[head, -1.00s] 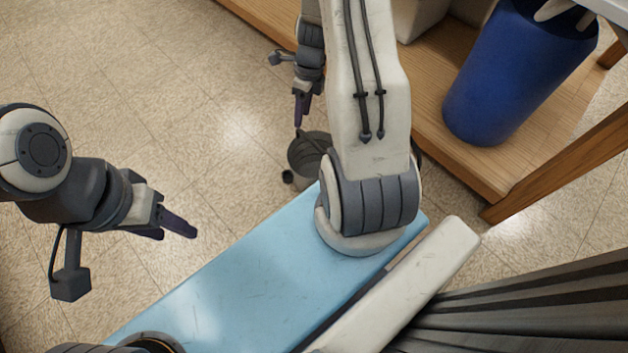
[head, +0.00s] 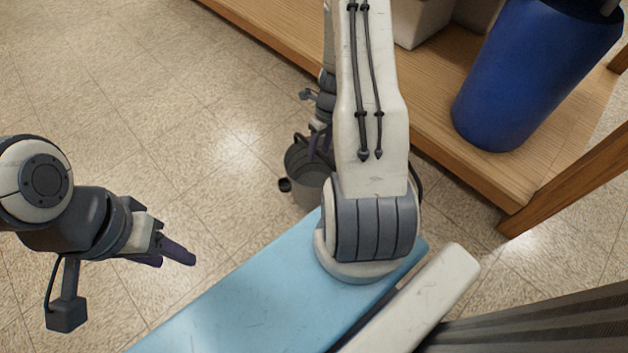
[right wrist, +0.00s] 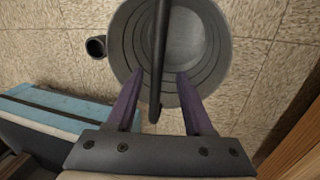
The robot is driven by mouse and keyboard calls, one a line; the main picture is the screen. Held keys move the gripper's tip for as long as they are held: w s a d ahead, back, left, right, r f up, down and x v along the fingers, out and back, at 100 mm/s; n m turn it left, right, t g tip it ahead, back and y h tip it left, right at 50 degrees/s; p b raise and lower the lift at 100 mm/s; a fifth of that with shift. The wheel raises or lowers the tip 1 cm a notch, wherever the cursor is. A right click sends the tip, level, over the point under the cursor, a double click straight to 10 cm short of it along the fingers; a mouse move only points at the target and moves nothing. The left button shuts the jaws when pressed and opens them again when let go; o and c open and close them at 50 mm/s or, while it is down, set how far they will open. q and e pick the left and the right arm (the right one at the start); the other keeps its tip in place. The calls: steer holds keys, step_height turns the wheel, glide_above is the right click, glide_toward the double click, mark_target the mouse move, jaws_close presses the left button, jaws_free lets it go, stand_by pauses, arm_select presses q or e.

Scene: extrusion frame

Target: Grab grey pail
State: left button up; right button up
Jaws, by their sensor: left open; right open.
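The grey pail (head: 305,178) stands on the floor beyond the light blue part of my base, partly hidden by my right arm in the head view. In the right wrist view the pail (right wrist: 205,50) is seen from above, with its dark handle (right wrist: 159,55) running up across the opening. My right gripper (right wrist: 160,85) is open over the pail, with one purple finger on each side of the handle's lower end. The right gripper (head: 322,145) is mostly hidden behind its arm in the head view. My left gripper (head: 178,255) is open and empty at the left, above the floor.
A wooden shelf (head: 440,140) runs along the right with a blue bin (head: 530,75) and a pale box (head: 420,20) on it. A small dark cylindrical thing (right wrist: 96,46) sits close beside the pail. The tiled floor at left is clear.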

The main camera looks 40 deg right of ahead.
steer(key=f+b, duration=0.1)
steer(key=f, duration=0.1)
steer(key=a+f+b, duration=0.1)
steer(key=f+b, duration=0.1)
steer(key=shift+w+a+f, duration=0.1)
steer(key=shift+w+a, duration=0.05)
jaws_close()
stand_by(1.3)
